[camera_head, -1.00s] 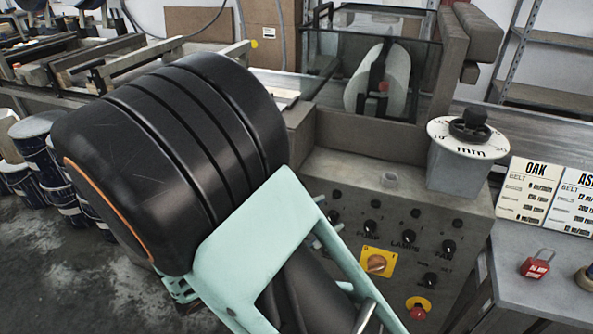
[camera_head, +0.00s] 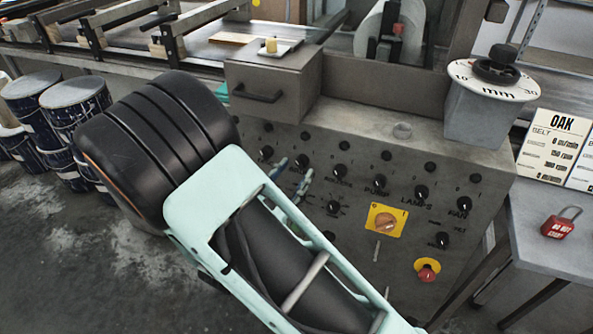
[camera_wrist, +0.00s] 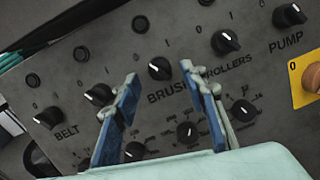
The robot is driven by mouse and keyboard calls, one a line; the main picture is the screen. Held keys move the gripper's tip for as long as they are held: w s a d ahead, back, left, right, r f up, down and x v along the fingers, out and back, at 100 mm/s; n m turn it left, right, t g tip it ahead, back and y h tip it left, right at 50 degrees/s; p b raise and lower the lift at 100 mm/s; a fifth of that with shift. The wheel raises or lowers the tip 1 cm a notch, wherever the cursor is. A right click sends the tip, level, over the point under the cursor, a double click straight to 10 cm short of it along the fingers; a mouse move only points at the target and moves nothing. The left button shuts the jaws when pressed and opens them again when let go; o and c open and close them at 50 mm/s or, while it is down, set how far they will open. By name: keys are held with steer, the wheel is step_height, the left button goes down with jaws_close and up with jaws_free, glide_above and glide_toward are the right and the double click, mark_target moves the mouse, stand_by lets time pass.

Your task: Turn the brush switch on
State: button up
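The brush switch is a round black knob in the upper row of a grey control panel (camera_head: 345,245), with BRUSH printed below it. It shows in the wrist view (camera_wrist: 160,68), where its white pointer mark lies toward the left, on the 0 side. In the head view the knob (camera_head: 302,160) is partly crowded by my fingers. My gripper (camera_wrist: 160,77) is open and empty. Its blue-padded fingers stand apart, one to each side below the brush knob in the wrist view. In the head view the gripper (camera_head: 295,168) is close at the panel; contact cannot be told.
Close neighbours are the rollers knob (camera_wrist: 225,41) and another knob (camera_wrist: 100,95) left of brush. A pump knob (camera_wrist: 289,15), yellow-backed rotary switch (camera_head: 386,221) and red emergency button (camera_head: 427,271) lie rightward. A drawer (camera_head: 270,90) juts out above the panel. Drums (camera_head: 75,105) stand left.

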steer(key=shift+x, duration=0.9)
steer(key=shift+c, duration=0.3)
jaws_close()
